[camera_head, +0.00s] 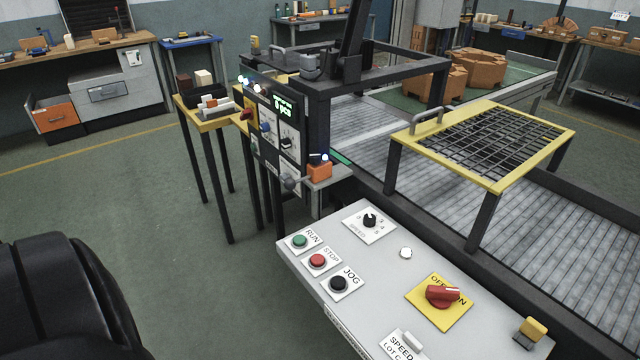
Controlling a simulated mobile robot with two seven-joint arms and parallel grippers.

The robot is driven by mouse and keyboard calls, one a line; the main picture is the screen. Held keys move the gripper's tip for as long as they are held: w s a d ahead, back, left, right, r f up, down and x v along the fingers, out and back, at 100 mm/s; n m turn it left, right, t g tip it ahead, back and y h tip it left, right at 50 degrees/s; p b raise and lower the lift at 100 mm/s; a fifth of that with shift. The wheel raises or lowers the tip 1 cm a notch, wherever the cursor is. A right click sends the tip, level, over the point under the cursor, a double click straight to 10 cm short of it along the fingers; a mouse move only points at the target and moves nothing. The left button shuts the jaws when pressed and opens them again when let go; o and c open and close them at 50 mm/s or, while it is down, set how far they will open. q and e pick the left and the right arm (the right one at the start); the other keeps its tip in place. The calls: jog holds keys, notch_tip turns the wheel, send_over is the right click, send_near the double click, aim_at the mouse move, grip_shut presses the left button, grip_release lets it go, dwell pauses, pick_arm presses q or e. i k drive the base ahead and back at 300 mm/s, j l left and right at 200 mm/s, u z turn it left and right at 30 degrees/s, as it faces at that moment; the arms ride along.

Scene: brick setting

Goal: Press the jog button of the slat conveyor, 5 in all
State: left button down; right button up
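The black jog button (339,284) sits on a white plate marked JOG, near the left edge of the grey control panel (375,312). The green RUN button (299,241) and the red STOP button (318,261) are in line above it. The slat conveyor (600,255) runs behind the panel, with grey slats in a dark frame. A small green display (283,105) is lit on the dark upright cabinet; its text is too small to read surely. Nothing touches or covers the jog button. Neither gripper is in view.
The panel also carries a black speed knob (370,220), a red rotary switch (442,293) on a yellow plate and a yellow-topped block (532,331). A yellow-framed mesh guard (487,140) stands over the conveyor.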

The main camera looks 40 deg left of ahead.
aim_at(338, 283)
jog(key=j+u, duration=0.15)
jog(key=u, duration=0.9)
